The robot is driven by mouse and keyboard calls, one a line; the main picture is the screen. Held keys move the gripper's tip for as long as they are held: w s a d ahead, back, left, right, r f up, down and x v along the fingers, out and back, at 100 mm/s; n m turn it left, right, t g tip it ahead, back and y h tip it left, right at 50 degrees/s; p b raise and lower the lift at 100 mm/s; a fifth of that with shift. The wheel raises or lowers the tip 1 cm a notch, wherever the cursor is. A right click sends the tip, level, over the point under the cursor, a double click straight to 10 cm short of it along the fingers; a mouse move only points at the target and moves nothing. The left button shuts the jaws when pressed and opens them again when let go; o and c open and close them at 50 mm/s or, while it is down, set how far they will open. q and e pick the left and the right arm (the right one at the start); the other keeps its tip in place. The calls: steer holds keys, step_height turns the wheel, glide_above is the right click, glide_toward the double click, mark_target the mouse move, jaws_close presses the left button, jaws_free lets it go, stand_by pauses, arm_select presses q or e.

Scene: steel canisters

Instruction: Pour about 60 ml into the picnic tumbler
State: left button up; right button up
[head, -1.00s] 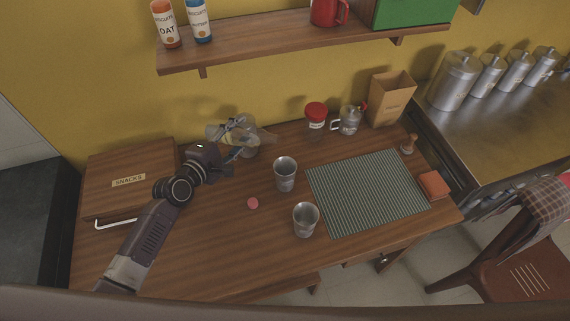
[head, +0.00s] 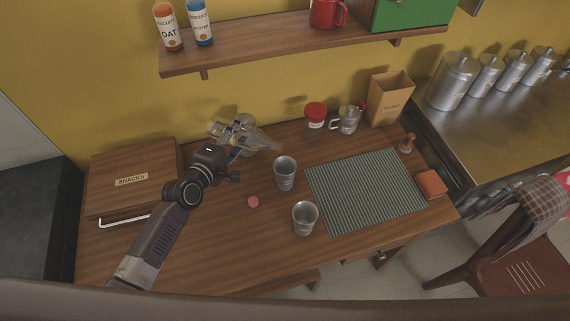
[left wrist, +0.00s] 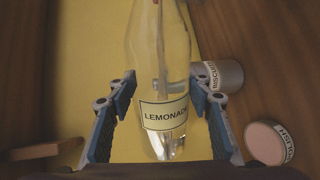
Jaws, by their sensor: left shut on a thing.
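My left gripper (head: 228,146) is shut on a clear glass bottle (head: 262,141) near the back wall. The bottle lies tilted well over, its narrow end toward the right. In the left wrist view the bottle (left wrist: 160,60) stands between the fingers (left wrist: 163,100), with a "LEMONADE" label and pale contents. Two steel tumblers stand upright on the table: one (head: 285,174) just right of the gripper, one (head: 304,219) nearer the front. I cannot tell which is the picnic tumbler. The bottle is apart from both. My right gripper is not in view.
A small red disc (head: 253,202) lies left of the tumblers. A striped mat (head: 365,190) lies to the right. Behind it are a red-lidded jar (head: 316,114), a metal-and-glass jug (head: 348,120) and a paper bag (head: 389,101).

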arm_select(q)
steer(key=shift+w+a, duration=0.35)
steer(key=shift+a, duration=0.25)
stand_by(0.3)
steer(key=shift+a, duration=0.1)
steer(key=shift+f+m, duration=0.2)
steer(key=shift+m, duration=0.1)
stand_by(0.9)
steer(key=shift+w+a, duration=0.15)
steer(key=shift+a, duration=0.05)
stand_by(0.6)
